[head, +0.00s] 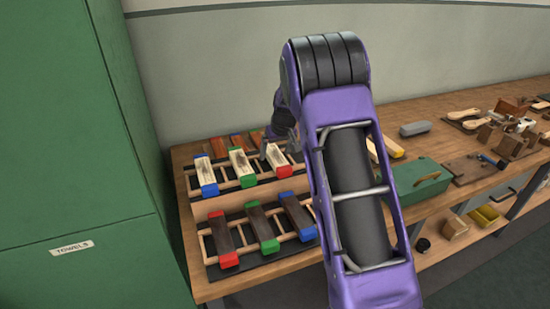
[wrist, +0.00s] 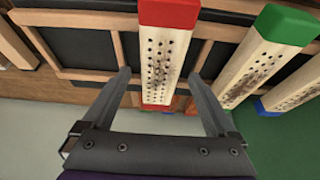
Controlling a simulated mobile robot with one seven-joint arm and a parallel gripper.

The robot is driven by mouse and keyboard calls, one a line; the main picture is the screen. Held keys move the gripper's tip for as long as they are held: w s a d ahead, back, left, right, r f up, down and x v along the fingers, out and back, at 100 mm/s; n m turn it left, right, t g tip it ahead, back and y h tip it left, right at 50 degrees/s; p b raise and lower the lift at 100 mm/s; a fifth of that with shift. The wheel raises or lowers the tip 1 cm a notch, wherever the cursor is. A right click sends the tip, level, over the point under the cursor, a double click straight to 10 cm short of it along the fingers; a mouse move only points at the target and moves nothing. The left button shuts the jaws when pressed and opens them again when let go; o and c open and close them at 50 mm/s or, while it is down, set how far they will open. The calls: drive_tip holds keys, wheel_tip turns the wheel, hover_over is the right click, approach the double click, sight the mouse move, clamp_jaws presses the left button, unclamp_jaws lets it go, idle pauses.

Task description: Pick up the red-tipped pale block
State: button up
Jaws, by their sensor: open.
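The red-tipped pale block (head: 275,158) lies across the upper rack at its right end, with its red tip (head: 285,171) toward the front. My gripper (head: 279,148) is open over the block's far part. In the wrist view its two fingers (wrist: 157,76) show on either side of the block, apart from it in the picture. I cannot tell how far the fingertips reach down beside it.
A green-tipped pale block (head: 241,162) and a blue-tipped one (head: 205,173) lie to the left on the same rack. Dark blocks (head: 262,226) sit on the lower rack. A green box (head: 420,181) stands right of my arm. A green cabinet (head: 75,150) borders the left.

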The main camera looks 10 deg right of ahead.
drive_tip(key=shift+f, duration=0.1)
clamp_jaws()
idle(0.4)
